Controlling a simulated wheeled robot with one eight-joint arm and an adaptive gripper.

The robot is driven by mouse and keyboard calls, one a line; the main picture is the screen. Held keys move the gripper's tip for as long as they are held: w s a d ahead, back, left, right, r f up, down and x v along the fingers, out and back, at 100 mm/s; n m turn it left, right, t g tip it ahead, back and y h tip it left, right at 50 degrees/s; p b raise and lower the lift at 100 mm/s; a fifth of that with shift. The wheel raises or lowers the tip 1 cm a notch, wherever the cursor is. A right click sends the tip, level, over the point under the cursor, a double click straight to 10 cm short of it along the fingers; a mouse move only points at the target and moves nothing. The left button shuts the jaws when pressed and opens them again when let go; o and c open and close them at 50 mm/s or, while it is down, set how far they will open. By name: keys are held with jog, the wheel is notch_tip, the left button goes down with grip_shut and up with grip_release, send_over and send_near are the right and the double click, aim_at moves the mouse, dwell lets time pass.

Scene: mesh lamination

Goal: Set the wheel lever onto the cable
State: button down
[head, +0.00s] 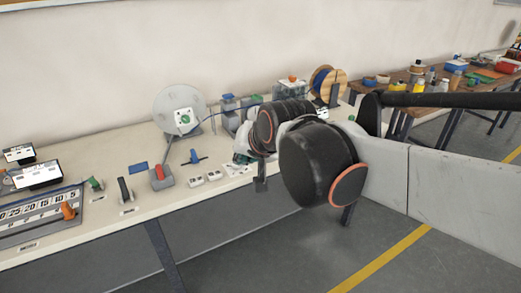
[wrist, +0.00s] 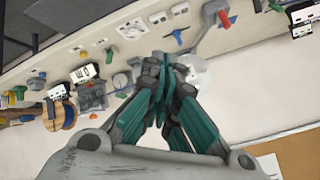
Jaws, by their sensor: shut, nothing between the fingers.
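A dark blue cable (head: 212,127) runs from the grey disc (head: 183,105) towards the grey measuring device (head: 232,113), which my arm partly covers. The disc also shows in the wrist view (wrist: 196,74), just beyond my fingers. The device shows there as a grey box (wrist: 92,96). I cannot make out the wheel lever for certain; my arm or fingers may hide it. My gripper (wrist: 165,62) has teal fingers drawn together, empty, above the bench. In the head view it is mostly hidden behind my wrist.
A wooden spool (head: 327,83) stands at the back right of the bench (head: 120,228). A red-handled lever (head: 158,173), a blue-handled tool (head: 194,157), a black lever (head: 124,189) and a green-handled tool (head: 95,184) are left of my arm. A second table (head: 400,82) stands further right.

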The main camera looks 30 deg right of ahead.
jog(key=w+d+r+m+t, duration=0.25)
jog(key=w+m, duration=0.25)
jog(key=w, duration=0.7)
jog(key=w+d+f+m+t+b, duration=0.1)
jog(key=w+d+f+m, duration=0.2)
jog(key=d+f+m, duration=0.7)
jog(key=w+d+f+m+t+b, duration=0.1)
jog(key=w+d+f+m, duration=0.3)
jog(key=d+f+m, duration=0.6)
notch_tip(320, 180, down, 5)
jog(key=m+t, duration=0.1)
jog(key=m, duration=0.3)
jog(key=shift+d, duration=0.2)
jog(key=shift+w+r, duration=0.1)
jog(key=shift+w, duration=0.1)
jog(key=shift+y, duration=0.3)
jog(key=b+x, duration=0.3)
jog(key=x, duration=0.7)
jog(key=shift+b, duration=0.35)
jog(key=shift+r, duration=0.1)
jog(key=shift+r, duration=0.1)
